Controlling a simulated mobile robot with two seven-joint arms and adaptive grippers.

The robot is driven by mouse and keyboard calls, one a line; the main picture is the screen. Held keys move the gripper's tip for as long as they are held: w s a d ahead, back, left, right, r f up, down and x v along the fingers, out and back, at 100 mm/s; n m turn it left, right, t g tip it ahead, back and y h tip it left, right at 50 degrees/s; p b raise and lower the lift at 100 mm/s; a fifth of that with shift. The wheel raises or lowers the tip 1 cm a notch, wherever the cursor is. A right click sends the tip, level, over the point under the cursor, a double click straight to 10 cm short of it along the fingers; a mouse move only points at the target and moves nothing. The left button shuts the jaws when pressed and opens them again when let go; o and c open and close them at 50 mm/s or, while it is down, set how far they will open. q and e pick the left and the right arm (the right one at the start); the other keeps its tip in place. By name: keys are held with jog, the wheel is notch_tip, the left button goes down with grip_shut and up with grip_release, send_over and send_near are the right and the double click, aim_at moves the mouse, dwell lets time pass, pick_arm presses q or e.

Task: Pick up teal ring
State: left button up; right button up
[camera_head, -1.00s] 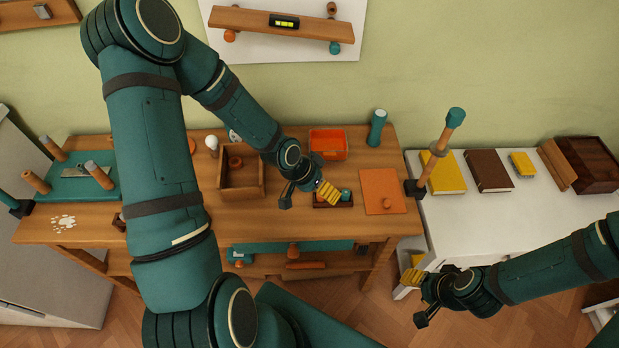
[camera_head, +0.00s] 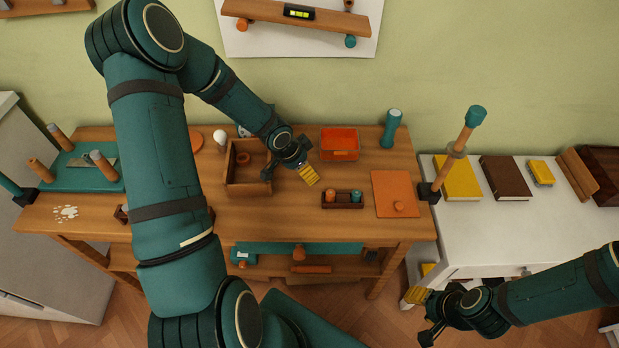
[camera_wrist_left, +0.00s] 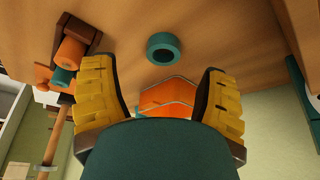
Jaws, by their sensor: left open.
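The teal ring (camera_wrist_left: 164,48) lies on the wooden table top in the left wrist view, its dark hole facing the camera. It sits beyond the yellow-padded fingertips, between their lines, and touches neither. My left gripper (camera_head: 288,176) is open and empty above the table, and also shows in the left wrist view (camera_wrist_left: 153,72). In the head view I cannot make out the ring; the left gripper probably covers it. My right gripper (camera_head: 418,317) is open and empty, low at the right, away from the work table.
A wooden box (camera_head: 247,184) stands left of my left gripper. An orange bin (camera_head: 340,143) is behind, and a small dark rack (camera_head: 342,204) with orange and teal pieces is to the right. An orange board (camera_head: 393,185) lies further right. The table's front middle is clear.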

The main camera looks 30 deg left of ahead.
pick_arm(q)
jog(key=b+x, duration=0.1)
jog(key=x, duration=0.1)
jog(key=b+x, duration=0.1)
jog(key=x, duration=0.2)
jog(key=shift+w+a+f, duration=0.1)
jog(key=shift+w, duration=0.2)
jog(key=shift+c, duration=0.8)
jog(key=c, duration=0.7)
